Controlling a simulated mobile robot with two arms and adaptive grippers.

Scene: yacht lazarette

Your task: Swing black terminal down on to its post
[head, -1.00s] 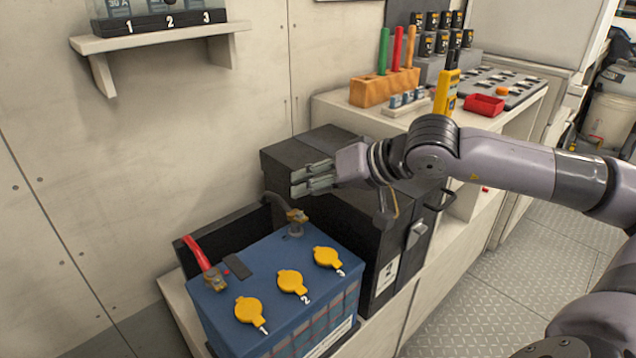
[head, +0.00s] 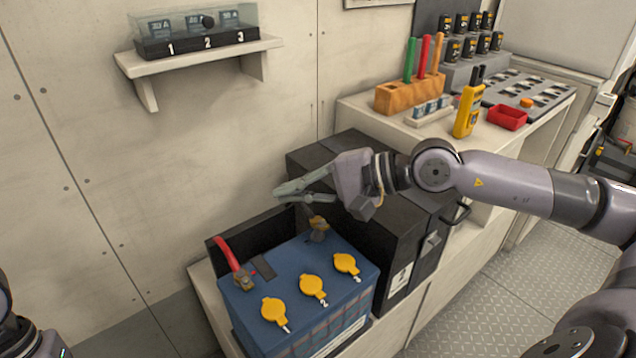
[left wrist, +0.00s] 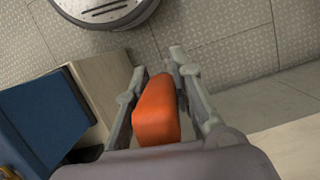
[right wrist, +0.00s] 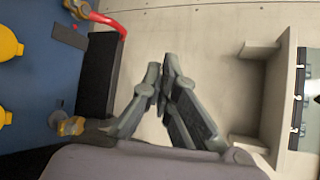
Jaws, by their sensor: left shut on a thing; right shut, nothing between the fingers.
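The black terminal (head: 318,223) is a brassy clamp on a dark cable at the back right corner of the blue battery (head: 290,262). It also shows in the right wrist view (right wrist: 70,126). It is at its grey post; I cannot tell whether it is seated. The red terminal (head: 243,280) is at the battery's left. My right gripper (head: 278,196) is shut and empty, above and left of the black terminal, apart from it. It points towards the wall. My left gripper (left wrist: 158,62) is shut on an orange thing (left wrist: 155,108), away from the battery.
Three yellow caps (head: 312,287) sit on the battery top. A black box (head: 350,165) stands right behind the battery, under my right arm. A wall shelf (head: 200,58) is above left. A yellow meter (head: 468,110) and red tray (head: 507,117) are on the counter.

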